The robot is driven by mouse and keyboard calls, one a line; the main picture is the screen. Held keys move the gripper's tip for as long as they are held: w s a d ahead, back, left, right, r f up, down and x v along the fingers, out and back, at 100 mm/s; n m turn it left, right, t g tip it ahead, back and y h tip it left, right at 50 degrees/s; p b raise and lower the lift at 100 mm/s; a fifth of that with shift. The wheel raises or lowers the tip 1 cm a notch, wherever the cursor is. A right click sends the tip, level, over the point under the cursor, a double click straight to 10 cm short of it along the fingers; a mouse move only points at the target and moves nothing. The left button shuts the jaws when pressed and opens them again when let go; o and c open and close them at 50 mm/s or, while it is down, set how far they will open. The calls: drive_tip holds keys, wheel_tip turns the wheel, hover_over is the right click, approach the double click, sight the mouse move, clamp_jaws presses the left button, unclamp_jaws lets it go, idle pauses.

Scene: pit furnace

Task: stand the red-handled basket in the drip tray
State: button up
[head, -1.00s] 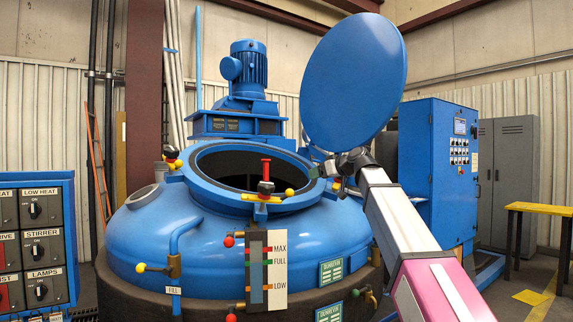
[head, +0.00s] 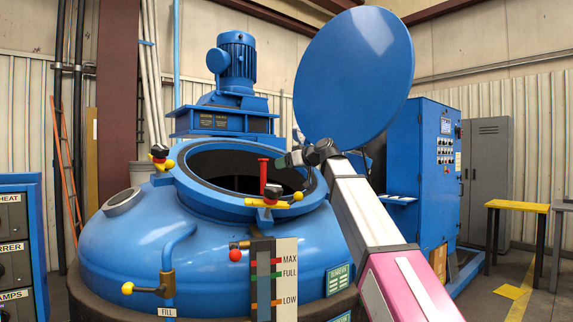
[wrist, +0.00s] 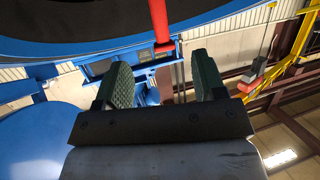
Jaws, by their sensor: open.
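A red upright handle with a flat top (head: 264,172) shows at the near rim of the furnace opening, behind a black knob. I take it as the basket's handle; the basket's body is not visible. My gripper (head: 284,160) is over the opening, just right of the handle. In the wrist view my gripper (wrist: 160,70) has its two green ribbed fingers apart and nothing between them. A red bar (wrist: 159,22) shows beyond the fingertips, in line with the gap. Whether it touches a finger cannot be told. I cannot make out the drip tray.
The blue furnace (head: 190,240) has a wide round opening with yellow-handled clamps (head: 161,158) on its rim. A raised round blue lid (head: 352,75) stands close behind my arm. A blue control cabinet (head: 420,175) and a yellow-topped bench (head: 516,206) are at right.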

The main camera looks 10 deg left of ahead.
sight(265, 169)
drive_tip(key=x, duration=1)
drive_tip(key=shift+w+a, duration=0.2)
drive_tip(key=shift+a, duration=0.05)
clamp_jaws()
drive_tip(key=shift+r, duration=0.15)
